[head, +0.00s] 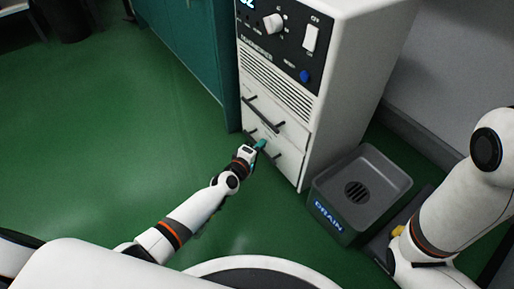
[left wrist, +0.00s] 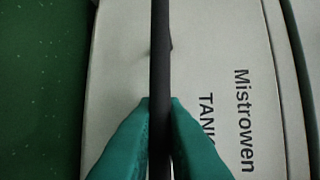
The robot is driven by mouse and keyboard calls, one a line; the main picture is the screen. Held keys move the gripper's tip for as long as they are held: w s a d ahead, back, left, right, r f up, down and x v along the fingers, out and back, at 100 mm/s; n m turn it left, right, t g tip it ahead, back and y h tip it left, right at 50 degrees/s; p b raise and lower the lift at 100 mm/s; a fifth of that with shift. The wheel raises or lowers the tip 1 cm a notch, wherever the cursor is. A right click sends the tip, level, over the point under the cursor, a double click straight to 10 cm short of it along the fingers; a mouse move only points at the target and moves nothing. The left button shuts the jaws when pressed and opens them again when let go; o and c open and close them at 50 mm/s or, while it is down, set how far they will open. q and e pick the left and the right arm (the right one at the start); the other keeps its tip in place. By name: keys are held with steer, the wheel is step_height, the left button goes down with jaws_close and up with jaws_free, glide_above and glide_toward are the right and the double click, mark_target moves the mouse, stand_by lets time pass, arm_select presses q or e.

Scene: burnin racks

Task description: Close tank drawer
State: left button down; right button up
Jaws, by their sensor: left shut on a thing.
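The tank drawer (head: 280,152) is the lower drawer at the foot of the white machine. Its white front (left wrist: 115,75) fills most of the left wrist view, with "TANK" and "Mistrowen" printed on it. My left gripper (head: 261,145) is at this drawer. Its green fingertips (left wrist: 160,125) are shut on the dark bar handle (left wrist: 160,50), one on each side. How far the drawer stands out is hard to tell. Of my right arm, links show at the right of the head view; its gripper cannot be made out.
An upper drawer (head: 285,118) with its own dark handle sits just above. A grey drain bin (head: 330,213) stands on the floor right of the machine. A teal cabinet (head: 188,45) is to the left. Green floor (head: 90,145) at the left is clear.

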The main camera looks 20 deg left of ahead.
arm_select(q)
steer(key=c, duration=1.5)
jaws_free()
steer(key=shift+w+d, duration=0.15)
steer(key=shift+r, duration=0.1)
steer(key=p+v, duration=0.2)
steer(key=v, duration=0.4)
steer(key=p+v, duration=0.3)
steer(key=v, duration=0.3)
steer(key=shift+f, duration=0.2)
